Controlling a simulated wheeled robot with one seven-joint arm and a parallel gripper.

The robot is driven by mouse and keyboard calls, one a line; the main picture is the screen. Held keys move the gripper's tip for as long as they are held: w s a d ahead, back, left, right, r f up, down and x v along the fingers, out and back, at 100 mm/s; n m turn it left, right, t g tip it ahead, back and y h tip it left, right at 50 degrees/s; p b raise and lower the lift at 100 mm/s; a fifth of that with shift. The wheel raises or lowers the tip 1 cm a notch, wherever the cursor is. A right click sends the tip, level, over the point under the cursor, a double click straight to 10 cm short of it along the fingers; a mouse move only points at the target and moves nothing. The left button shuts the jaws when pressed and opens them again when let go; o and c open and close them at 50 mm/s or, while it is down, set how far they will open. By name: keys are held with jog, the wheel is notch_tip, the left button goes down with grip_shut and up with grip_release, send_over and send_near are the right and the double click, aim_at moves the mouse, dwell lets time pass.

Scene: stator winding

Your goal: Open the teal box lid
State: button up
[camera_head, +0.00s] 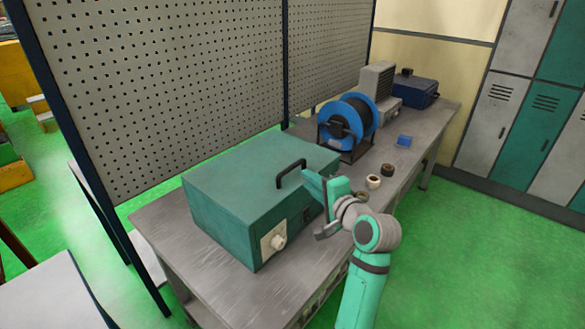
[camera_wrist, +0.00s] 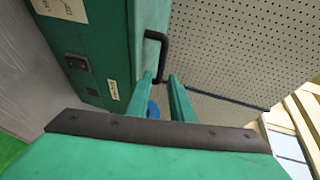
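The teal box (camera_head: 235,210) stands on the workbench with its lid (camera_head: 240,165) closed. A black bar handle (camera_head: 290,168) rises from the lid near its right edge. My gripper (camera_head: 312,178) is just right of the handle, above the box's right edge. In the wrist view, my gripper's two teal fingers (camera_wrist: 160,82) are apart, with the black handle (camera_wrist: 163,48) just beyond their tips. The lower end of the handle overlaps the gap between the fingers. Whether either finger touches it cannot be told.
The box's front carries a pale plate with a knob (camera_head: 274,241). Behind the box on the workbench (camera_head: 205,270) are a blue cable spool (camera_head: 347,120), several small rolls and a blue case (camera_head: 415,92). A perforated panel (camera_head: 165,80) stands along the bench's left side.

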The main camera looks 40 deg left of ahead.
aim_at(294, 168)
jog(key=x, duration=1.1)
jog(key=shift+r, duration=0.2)
jog(key=shift+s, duration=0.1)
grip_shut()
